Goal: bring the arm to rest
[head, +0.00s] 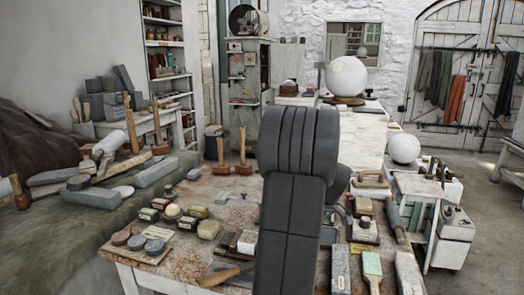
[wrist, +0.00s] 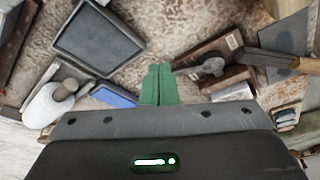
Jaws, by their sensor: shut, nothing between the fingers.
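My arm rises in the middle of the head view as dark grey links and hides part of the workbench. My gripper (wrist: 159,85) shows in the wrist view with its green fingers together and nothing between them. It points down over the worn bench top, apart from the things around it as far as I can see. In the head view the gripper is hidden behind the arm.
The cluttered workbench (head: 215,255) holds blocks, brushes and mallets. A large plaster sphere (head: 346,76) stands on a round base at the back; a smaller sphere (head: 405,148) is at the right.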

